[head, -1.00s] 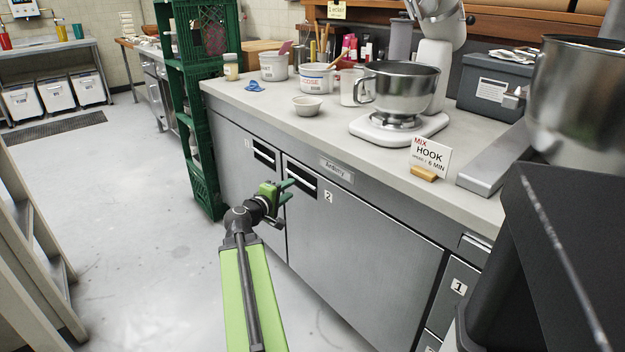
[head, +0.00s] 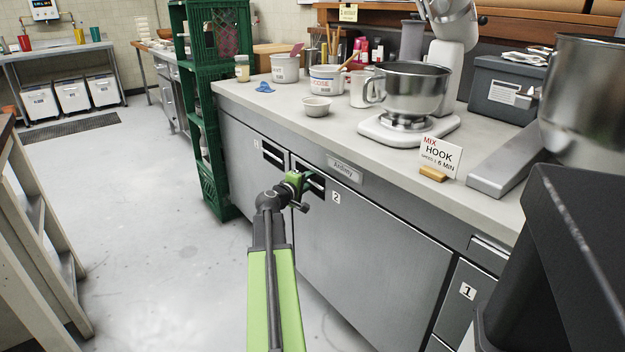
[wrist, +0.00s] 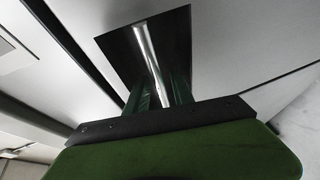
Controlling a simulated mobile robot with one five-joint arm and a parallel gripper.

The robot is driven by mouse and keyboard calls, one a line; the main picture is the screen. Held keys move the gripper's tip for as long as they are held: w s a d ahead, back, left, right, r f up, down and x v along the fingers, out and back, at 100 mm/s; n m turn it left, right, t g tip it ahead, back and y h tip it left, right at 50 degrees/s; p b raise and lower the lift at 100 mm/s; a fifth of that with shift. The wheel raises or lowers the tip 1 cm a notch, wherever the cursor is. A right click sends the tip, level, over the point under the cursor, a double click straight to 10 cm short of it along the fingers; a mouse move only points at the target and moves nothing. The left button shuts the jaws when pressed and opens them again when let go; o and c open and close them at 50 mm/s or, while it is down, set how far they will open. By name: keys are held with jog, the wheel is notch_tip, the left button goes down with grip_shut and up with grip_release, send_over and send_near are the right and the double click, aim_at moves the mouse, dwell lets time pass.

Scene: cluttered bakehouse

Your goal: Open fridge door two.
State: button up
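Fridge door two (head: 360,250) is the wide grey door marked "2" in the steel counter front. It looks closed, flush with its neighbour. Its handle is a silver bar (wrist: 146,50) across a dark recess at the door's upper left, seen in the wrist view. My gripper (head: 314,184) is at this recess, and its green fingers (wrist: 163,88) reach into it in the wrist view. The fingers stand apart, one on each side of the bar's line. I cannot tell whether they touch the bar. In the head view the gripper partly hides the recess.
Green crates (head: 212,170) are stacked at the counter's left end. A mixer (head: 410,125) and tubs stand on the counter. A wooden ladder (head: 40,235) is at left. The floor between is clear.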

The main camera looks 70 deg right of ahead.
jog(key=shift+s, duration=0.1)
grip_shut()
dwell(1.0)
